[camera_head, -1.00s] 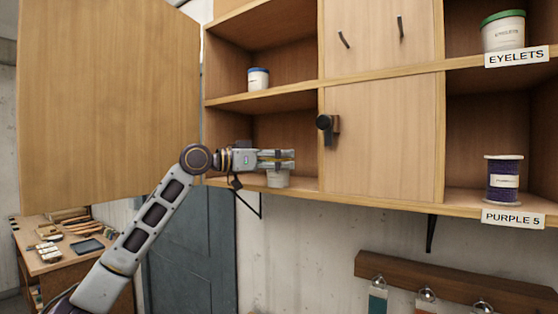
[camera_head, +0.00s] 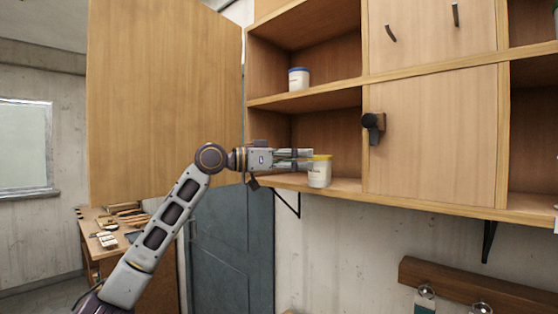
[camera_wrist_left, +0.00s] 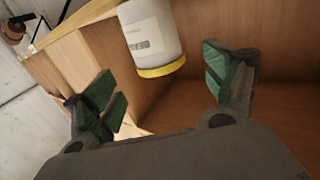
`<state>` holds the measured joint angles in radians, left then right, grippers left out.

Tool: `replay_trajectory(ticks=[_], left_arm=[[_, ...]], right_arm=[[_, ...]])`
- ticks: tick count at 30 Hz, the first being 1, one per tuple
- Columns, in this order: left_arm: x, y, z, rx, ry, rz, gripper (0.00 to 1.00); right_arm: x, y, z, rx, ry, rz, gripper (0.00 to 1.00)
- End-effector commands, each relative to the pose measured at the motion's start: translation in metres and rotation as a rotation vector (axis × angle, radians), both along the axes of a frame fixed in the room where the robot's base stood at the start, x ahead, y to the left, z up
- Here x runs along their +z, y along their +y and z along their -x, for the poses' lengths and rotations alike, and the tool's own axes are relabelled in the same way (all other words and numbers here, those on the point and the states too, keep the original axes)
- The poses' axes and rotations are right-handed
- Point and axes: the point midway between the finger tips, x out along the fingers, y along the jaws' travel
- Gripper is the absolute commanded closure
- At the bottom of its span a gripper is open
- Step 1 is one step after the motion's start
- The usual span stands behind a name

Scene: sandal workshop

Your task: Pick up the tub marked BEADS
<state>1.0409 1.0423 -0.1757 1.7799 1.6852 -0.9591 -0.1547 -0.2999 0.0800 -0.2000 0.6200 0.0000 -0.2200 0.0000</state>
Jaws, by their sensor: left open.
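A white tub with a yellow lid (camera_head: 320,172) stands upright on the lower open shelf of the wall cabinet, near its front edge. Its label is too small to read in the head view. In the left wrist view the tub (camera_wrist_left: 152,38) appears upside down, and its label is not clearly legible. My left gripper (camera_head: 308,159) is open, level with the tub's upper part and just left of it. In the left wrist view the fingers (camera_wrist_left: 160,88) are spread with nothing between them, and the tub lies ahead of the gap. My right gripper is not in view.
A blue-lidded tub (camera_head: 299,79) stands on the shelf above. An open cabinet door (camera_head: 165,105) hangs left of my arm. A closed door with a dark latch (camera_head: 372,122) is right of the yellow-lidded tub. A workbench (camera_head: 98,248) with tools stands lower left.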

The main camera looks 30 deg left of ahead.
Motion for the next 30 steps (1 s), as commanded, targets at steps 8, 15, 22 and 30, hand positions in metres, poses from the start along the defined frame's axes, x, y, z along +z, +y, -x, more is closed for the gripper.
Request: replay_trajectory(ticks=[8, 15, 22, 30], left_arm=[[-0.001, 0.016, 0.019, 0.001, 0.002, -0.003, 0.15], [-0.001, 0.027, 0.032, 0.002, 0.001, 0.000, 0.15], [-0.001, 0.033, 0.040, 0.000, 0.001, 0.000, 0.15], [0.000, 0.034, 0.042, 0.000, 0.001, -0.001, 0.15]], right_arm=[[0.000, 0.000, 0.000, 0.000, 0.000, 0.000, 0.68], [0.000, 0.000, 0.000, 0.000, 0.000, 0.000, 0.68], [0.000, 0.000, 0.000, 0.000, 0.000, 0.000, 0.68], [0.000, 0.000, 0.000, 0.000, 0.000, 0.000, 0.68]])
